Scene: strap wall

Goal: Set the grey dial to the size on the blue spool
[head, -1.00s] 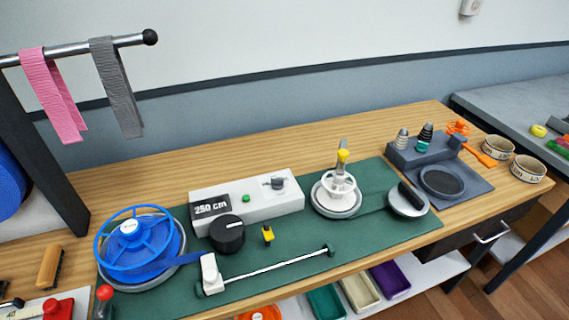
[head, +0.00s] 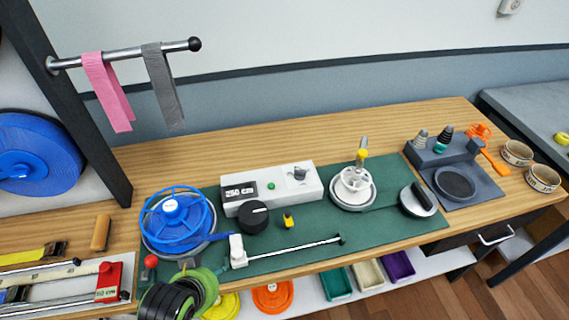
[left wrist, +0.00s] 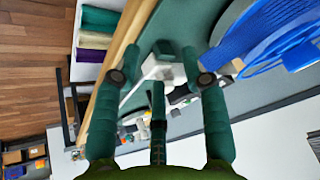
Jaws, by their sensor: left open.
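The blue spool (head: 190,235) sits on a round grey base at the left of the green mat. Its hub carries a small white label, too small to read. A small grey dial (head: 299,174) is on top of a white box (head: 279,190), whose dark display (head: 239,191) reads about 250 cm. A bigger black knob (head: 253,217) stands in front of the box. My left gripper (head: 190,268) is low in front of the spool, apart from the dial. In the left wrist view, its green fingers (left wrist: 158,78) are spread and empty, with the spool (left wrist: 262,45) at right. My right gripper is not in view.
A white clamp (head: 237,251) with a thin rod lies by the gripper. A yellow clip (head: 288,221) and a white-handled wheel (head: 354,184) are on the mat (head: 320,222). Pink and grey straps hang from a rail (head: 125,55). The wood behind the box is clear.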

